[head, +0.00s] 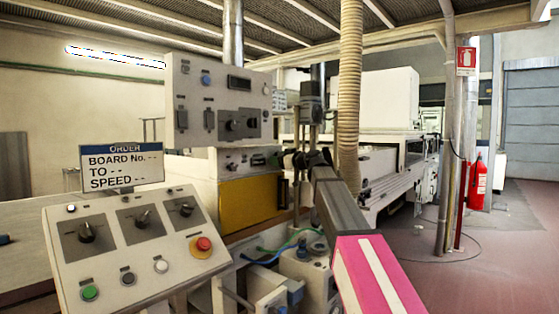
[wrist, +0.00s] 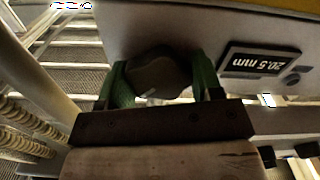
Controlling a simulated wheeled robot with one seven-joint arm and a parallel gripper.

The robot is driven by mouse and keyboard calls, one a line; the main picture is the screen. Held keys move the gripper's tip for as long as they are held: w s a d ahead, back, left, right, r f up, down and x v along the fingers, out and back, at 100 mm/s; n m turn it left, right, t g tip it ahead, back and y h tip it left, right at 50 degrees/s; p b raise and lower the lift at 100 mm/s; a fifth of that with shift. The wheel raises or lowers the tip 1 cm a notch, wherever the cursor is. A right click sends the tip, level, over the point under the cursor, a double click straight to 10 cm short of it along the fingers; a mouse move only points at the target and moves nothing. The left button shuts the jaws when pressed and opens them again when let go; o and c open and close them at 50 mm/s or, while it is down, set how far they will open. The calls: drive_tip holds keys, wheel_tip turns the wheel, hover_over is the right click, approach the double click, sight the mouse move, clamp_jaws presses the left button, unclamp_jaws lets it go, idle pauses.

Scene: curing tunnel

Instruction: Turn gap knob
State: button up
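In the wrist view the gap knob (wrist: 160,72) is a dark grey, rounded block on a pale panel, with a small light mark near its lower edge. My gripper (wrist: 162,82) has a green-padded finger on each side of it, and both pads appear to press against it. Beside the knob, a dark display (wrist: 260,60) reads 20.5 mm, upside down in this view. In the head view my gripper (head: 292,160) is small and dark at the machine's side, at the end of my arm. I cannot make out the gap knob there.
A control desk (head: 140,250) with knobs, buttons and a red stop button (head: 203,244) stands at front left. An order sign (head: 122,168) shows blank values. A switch box (head: 219,100) hangs above. A ribbed hose (head: 350,90) drops near my arm. Open floor (head: 500,240) lies to the right.

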drive_tip(key=c, duration=0.3)
drive_tip(key=shift+m, duration=0.4)
